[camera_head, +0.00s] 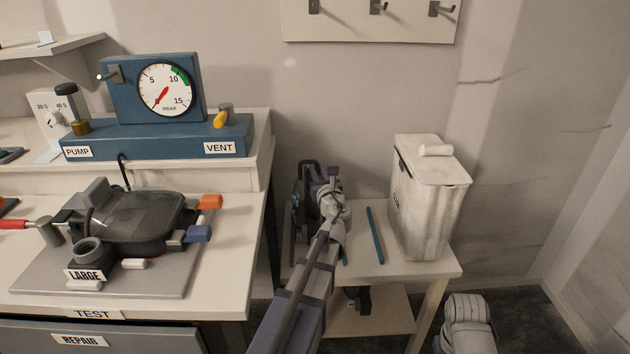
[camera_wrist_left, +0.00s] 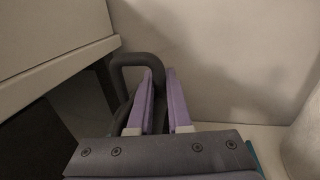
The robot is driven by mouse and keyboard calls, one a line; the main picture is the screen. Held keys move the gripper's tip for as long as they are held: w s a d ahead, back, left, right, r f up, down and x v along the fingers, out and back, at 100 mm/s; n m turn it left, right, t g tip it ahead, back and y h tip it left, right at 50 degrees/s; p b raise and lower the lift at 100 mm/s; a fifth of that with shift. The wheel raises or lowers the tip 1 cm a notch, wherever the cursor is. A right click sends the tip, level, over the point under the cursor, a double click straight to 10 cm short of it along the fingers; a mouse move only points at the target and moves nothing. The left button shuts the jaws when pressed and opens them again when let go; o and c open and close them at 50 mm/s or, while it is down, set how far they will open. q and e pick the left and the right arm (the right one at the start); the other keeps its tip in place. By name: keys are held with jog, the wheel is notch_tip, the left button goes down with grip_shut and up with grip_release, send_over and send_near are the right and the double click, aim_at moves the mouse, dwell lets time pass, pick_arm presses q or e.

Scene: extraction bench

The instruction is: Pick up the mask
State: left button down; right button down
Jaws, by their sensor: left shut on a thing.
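A dark, see-through mask-like piece (camera_head: 135,218) lies on a grey plate (camera_head: 178,283) on the bench at the left, with orange, blue and white tabs at its edges and a "LARGE" label in front. My left gripper (camera_head: 318,178) is away from it, over the small side table. It is shut on a dark looped thing (camera_head: 304,172). In the left wrist view, the purple fingers of the left gripper (camera_wrist_left: 161,98) are close together with the dark loop (camera_wrist_left: 138,58) at them; its lower part is hidden.
The side table (camera_head: 428,268) also holds a teal stick (camera_head: 375,235) and a white lidded bin (camera_head: 428,205). A blue pump box with a gauge (camera_head: 165,88) stands on the raised shelf behind the bench. A hook board (camera_head: 410,25) is on the wall.

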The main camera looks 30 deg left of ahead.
pick_arm(q)
notch_tip(320, 180, up, 10)
jog(key=p, duration=0.9)
jog(key=shift+f, duration=0.1)
